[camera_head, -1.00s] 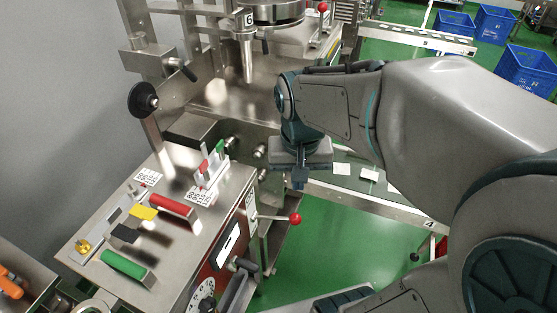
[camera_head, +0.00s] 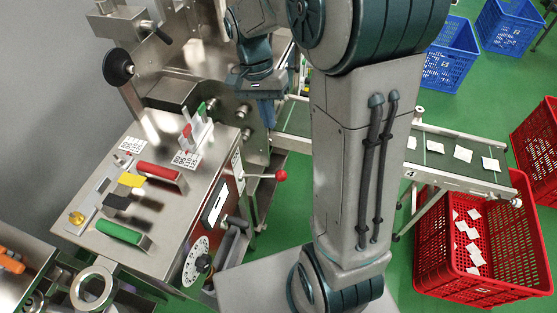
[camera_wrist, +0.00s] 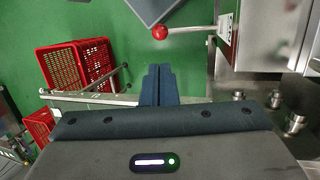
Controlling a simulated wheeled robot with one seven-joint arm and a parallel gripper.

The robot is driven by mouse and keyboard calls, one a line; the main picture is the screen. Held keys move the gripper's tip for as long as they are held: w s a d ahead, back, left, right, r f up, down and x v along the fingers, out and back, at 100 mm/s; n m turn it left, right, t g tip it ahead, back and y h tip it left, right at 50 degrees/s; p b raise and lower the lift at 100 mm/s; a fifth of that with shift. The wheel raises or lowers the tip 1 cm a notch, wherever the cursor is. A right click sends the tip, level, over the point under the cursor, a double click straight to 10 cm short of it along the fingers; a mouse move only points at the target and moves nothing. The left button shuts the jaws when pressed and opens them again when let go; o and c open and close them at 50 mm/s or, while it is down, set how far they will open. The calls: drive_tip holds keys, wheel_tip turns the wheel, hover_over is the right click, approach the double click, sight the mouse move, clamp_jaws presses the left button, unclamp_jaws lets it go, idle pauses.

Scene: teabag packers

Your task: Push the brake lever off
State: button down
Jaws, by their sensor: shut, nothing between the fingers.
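A lever with a red ball knob (camera_head: 280,175) sticks out from the side of the steel control box (camera_head: 165,225), pointing right. It also shows in the wrist view as a thin rod with a red ball (camera_wrist: 160,32) at its end. My gripper (camera_head: 265,112) hangs over the conveyor side, above the lever in the head picture and apart from it. In the wrist view my gripper (camera_wrist: 158,72) has its fingers together and empty, with the red ball beyond the tips. Another pair of small levers, red and green (camera_head: 198,125), stands on the box top.
The box top carries a red handle (camera_head: 160,172), a green handle (camera_head: 123,232) and a yellow piece (camera_head: 131,180). A conveyor (camera_head: 455,160) with white teabags runs right to a red crate (camera_head: 440,262). Blue crates (camera_head: 447,55) stand behind. Green floor is open below the lever.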

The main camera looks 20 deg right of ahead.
sight(281, 171)
drive_tip(key=p+x, duration=0.1)
drive_tip(key=x, duration=1.3)
drive_tip(key=shift+f, duration=0.1)
